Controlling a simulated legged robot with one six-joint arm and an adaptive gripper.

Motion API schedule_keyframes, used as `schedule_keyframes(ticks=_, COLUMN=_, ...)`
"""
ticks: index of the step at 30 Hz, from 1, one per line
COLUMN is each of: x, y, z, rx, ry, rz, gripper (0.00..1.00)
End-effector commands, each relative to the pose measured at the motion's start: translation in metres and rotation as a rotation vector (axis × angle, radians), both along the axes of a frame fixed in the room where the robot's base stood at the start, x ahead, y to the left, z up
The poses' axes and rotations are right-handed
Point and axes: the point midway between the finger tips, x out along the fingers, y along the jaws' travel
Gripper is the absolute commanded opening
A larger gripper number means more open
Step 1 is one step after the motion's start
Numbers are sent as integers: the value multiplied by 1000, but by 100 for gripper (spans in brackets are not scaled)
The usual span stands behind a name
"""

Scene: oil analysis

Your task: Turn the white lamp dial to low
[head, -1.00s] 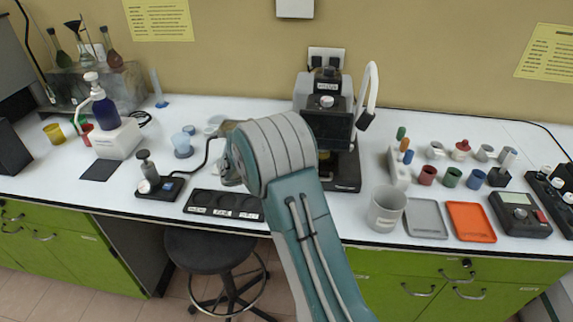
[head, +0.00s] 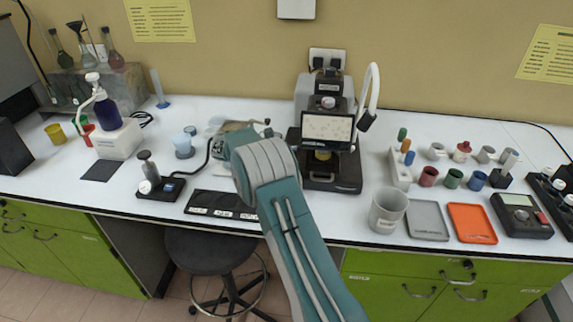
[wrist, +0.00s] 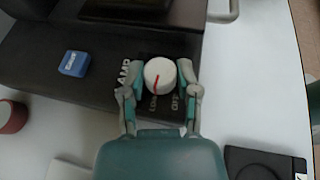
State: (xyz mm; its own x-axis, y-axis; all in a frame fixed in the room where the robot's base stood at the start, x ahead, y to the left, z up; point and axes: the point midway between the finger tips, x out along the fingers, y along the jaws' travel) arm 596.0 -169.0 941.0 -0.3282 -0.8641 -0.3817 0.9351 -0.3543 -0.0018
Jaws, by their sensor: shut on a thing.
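The white lamp dial (wrist: 157,70) sits on a black base with white lettering in the wrist view. Its red pointer line aims down and slightly left, at a small label that seems to read LOW. A LAMP label is left of the dial, and another blurred label is at lower right. My gripper (wrist: 161,78) is shut on the dial, one finger on each side. In the head view my arm reaches towards the black microscope (head: 332,180), whose screen (head: 327,127) is lit, with a yellow glow below it. The dial cannot be made out there.
A blue block (wrist: 73,63) is on the base left of the dial. A red round thing (wrist: 12,116) is at the left edge. A grey cup (head: 387,212), grey tray (head: 427,220) and orange tray (head: 471,223) stand right of the microscope.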

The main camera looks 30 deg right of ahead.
Motion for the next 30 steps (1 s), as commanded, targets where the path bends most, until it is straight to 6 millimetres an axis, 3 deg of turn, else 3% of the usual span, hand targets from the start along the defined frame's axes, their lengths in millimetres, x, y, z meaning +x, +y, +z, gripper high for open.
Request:
schedule_keyframes(ticks=12, x=2, y=0, z=0, rx=0, ry=-7, rz=0, gripper=0)
schedule_keyframes(ticks=13, x=2, y=0, z=0, rx=0, ry=-7, rz=0, gripper=51)
schedule_keyframes(ticks=15, x=2, y=0, z=0, rx=0, ry=-5, rz=-1, gripper=77)
schedule_keyframes(ticks=26, x=0, y=0, z=1, rx=0, ry=-4, rz=-4, gripper=77)
schedule_keyframes(ticks=30, x=4, y=9, z=4, rx=-2, ry=-4, rz=-3, gripper=77)
